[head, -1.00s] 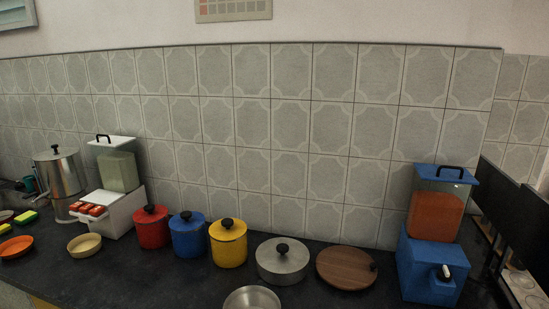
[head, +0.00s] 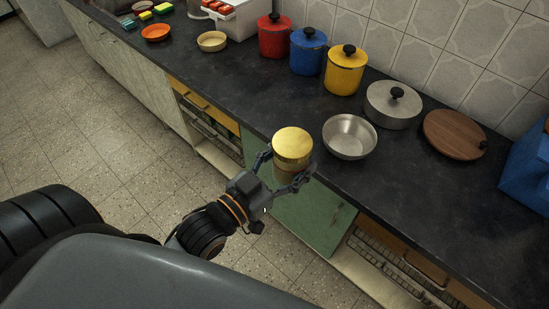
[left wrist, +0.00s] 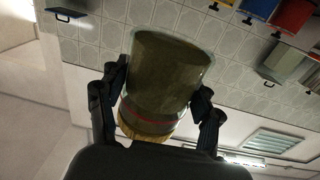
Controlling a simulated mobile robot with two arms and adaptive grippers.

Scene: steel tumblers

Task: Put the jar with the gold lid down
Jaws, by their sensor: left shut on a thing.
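The jar with the gold lid (head: 292,145) is in my left gripper (head: 283,170). In the head view it overlaps the counter's front edge, lid up; I cannot tell its exact height or whether it touches the counter. In the left wrist view the jar's greenish-brown body (left wrist: 168,72) fills the middle, with a red line near its gold lid (left wrist: 142,134). The fingers of my left gripper (left wrist: 163,95) close on both sides of the jar. In the head view its lower body is mostly hidden by the lid and fingers. My right gripper is not in view.
The dark counter (head: 245,88) is bare in front of the red (head: 273,40), blue (head: 307,57) and yellow canisters (head: 343,76). A steel bowl (head: 349,138) stands just right of the jar. A lidded steel pot (head: 390,108) and a round wooden board (head: 450,136) lie further right.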

